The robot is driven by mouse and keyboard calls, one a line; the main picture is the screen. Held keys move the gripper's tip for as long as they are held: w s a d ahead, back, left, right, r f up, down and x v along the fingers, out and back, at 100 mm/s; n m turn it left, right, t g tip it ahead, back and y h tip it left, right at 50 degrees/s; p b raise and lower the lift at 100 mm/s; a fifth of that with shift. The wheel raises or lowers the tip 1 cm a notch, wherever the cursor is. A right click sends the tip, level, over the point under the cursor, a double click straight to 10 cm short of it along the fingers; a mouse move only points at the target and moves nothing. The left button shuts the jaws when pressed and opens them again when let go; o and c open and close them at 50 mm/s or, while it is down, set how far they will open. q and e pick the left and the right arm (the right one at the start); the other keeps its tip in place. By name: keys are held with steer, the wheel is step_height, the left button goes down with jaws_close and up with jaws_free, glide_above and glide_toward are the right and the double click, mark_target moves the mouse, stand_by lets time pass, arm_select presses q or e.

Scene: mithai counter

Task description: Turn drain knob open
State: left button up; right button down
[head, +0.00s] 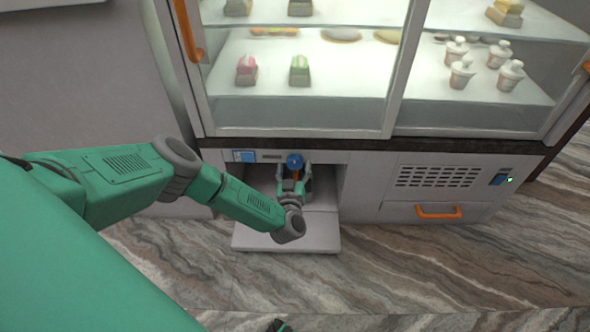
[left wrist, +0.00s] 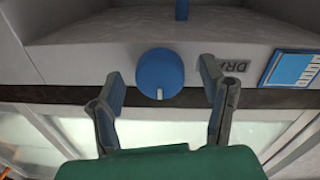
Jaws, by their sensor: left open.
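The blue round drain knob (left wrist: 160,74) with a white mark is on the grey panel in the left wrist view. It also shows in the head view (head: 294,161) above the open bay of the counter's base. My left gripper (left wrist: 162,98) is open, its two fingers on either side of the knob with gaps between, and no contact is visible. In the head view my left gripper (head: 293,180) reaches up to the knob from below. A partly hidden "DRA" label (left wrist: 236,66) is beside the knob, behind a finger. My right gripper is not clearly seen.
The glass display case (head: 330,137) with sweets and cups stands above the panel. An orange drawer handle (head: 438,213) and a vent grille (head: 437,177) are to the right. A pulled-out grey tray (head: 286,241) lies below the bay. A blue-and-white sticker (left wrist: 290,76) is near the knob.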

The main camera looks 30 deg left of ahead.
arm_select(q)
steer(key=shift+x, duration=0.75)
steer(key=c, duration=1.2)
steer(key=shift+o, duration=0.2)
